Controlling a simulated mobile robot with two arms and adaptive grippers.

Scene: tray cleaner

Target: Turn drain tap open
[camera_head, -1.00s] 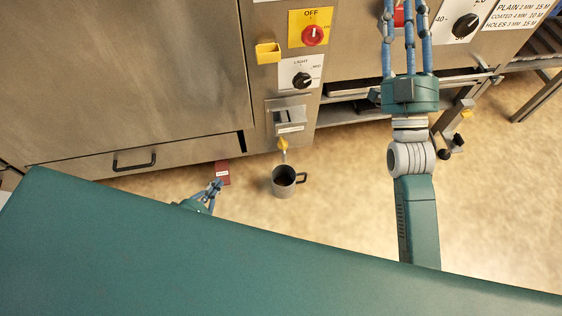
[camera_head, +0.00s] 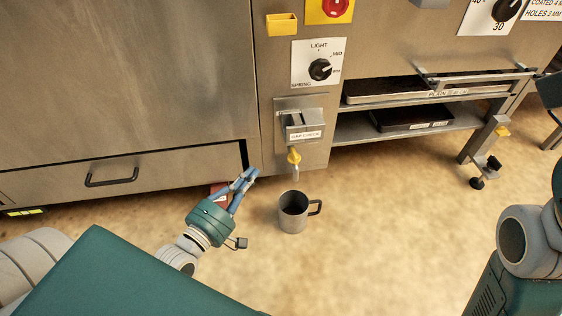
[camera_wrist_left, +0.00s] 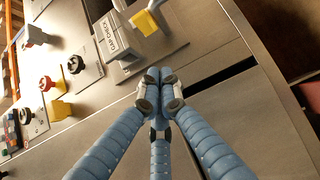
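The drain tap (camera_head: 294,157) has a yellow handle and a short spout, low on the machine's front below the GAP CHECK box. In the left wrist view, a yellow handle (camera_wrist_left: 146,22) shows beyond the fingertips, near the GAP CHECK label. My left gripper (camera_head: 250,174) is left of the tap and slightly lower in the picture, apart from it. Its blue fingers are drawn together at the tips, with nothing visible between them; the fingertips (camera_wrist_left: 158,90) also meet in the left wrist view. My right gripper is out of view; only its arm shows at the right edge.
A grey mug (camera_head: 292,213) stands below the spout. A dark red item (camera_head: 218,188) is partly hidden behind my left gripper. The LIGHT knob (camera_head: 320,69) is above the tap. Trays (camera_head: 410,117) sit on shelves at right. Open floor lies right of the mug.

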